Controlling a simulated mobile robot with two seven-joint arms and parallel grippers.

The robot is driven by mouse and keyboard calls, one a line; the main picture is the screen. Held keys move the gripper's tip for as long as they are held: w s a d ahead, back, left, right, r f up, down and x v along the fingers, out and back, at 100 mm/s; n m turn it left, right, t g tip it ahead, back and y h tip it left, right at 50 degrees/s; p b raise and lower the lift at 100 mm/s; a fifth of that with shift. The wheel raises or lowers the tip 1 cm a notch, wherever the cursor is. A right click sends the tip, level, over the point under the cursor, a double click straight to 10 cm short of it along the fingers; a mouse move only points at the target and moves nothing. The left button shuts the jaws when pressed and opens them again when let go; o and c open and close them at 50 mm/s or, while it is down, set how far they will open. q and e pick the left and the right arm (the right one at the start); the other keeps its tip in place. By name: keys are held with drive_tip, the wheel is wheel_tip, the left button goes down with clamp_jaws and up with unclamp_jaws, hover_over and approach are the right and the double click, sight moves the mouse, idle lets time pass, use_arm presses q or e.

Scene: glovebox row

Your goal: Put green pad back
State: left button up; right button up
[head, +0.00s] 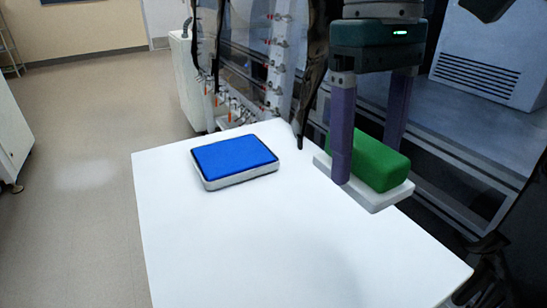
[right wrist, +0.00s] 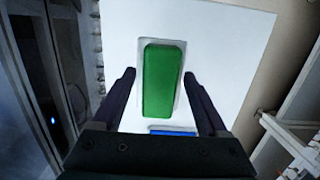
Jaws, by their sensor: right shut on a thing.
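The green pad (head: 373,161) is a rounded block over a flat white base (head: 364,196) at the right side of the white table. My right gripper (head: 362,166) reaches down from above with its purple fingers on either side of the pad, and is shut on it. In the right wrist view the green pad (right wrist: 163,80) lies lengthwise between the dark fingers, with a pale border around it. I cannot tell whether the pad is clear of the base. My left gripper is not in view.
A blue pad (head: 234,158) in a shallow pale tray (head: 241,178) lies on the white table (head: 250,240), left of the green pad. The table's front is clear. Hanging dark glovebox sleeves (head: 314,75) and dark rails stand behind and right. Open floor (head: 80,150) is at left.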

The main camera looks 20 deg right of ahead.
wheel_tip(320, 180, down, 12)
drive_tip(key=shift+f+b, duration=0.1)
drive_tip(key=shift+b, duration=1.1)
drive_tip(key=o, duration=1.3)
drive_tip(key=shift+c, duration=0.2)
